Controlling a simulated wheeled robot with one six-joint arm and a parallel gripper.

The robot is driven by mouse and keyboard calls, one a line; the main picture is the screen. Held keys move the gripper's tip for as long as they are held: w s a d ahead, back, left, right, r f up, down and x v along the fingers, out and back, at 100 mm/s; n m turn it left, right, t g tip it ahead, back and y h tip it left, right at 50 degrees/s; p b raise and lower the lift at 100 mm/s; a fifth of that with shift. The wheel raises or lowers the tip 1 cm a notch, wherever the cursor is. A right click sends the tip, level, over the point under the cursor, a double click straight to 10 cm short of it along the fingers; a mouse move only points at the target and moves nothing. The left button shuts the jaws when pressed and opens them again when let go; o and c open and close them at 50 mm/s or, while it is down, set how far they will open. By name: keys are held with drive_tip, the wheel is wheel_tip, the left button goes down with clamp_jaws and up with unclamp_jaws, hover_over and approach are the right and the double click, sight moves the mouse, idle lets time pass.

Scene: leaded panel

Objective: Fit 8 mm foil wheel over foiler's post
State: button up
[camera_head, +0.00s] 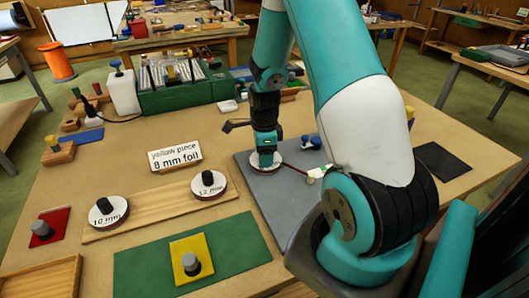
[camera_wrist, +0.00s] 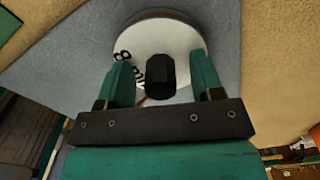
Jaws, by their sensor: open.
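The 8 mm foil wheel (camera_wrist: 185,40) is a white disc with a black knob (camera_wrist: 160,78); part of its "8" label shows in the wrist view. In the head view the wheel (camera_head: 279,163) is on the grey mat (camera_head: 262,195), partly hidden by my gripper (camera_head: 265,160). My gripper also shows in the wrist view (camera_wrist: 160,68), open, with a finger on either side of the knob. I cannot tell if the fingers touch it. No post shows under the wheel, so I cannot tell whether it is around one.
A wooden board (camera_head: 157,207) left of the mat holds the 10 mm wheel (camera_head: 107,217) and 12 mm wheel (camera_head: 200,192). A card (camera_head: 175,157) reads "yellow piece 8 mm foil". A yellow piece (camera_head: 205,272) lies on a green mat (camera_head: 140,264). Small blue parts (camera_head: 312,141) stand near my gripper.

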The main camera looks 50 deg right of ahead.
wheel_tip(320, 180, up, 17)
drive_tip(key=b, duration=0.1)
drive_tip(key=shift+r, duration=0.2)
idle(0.6)
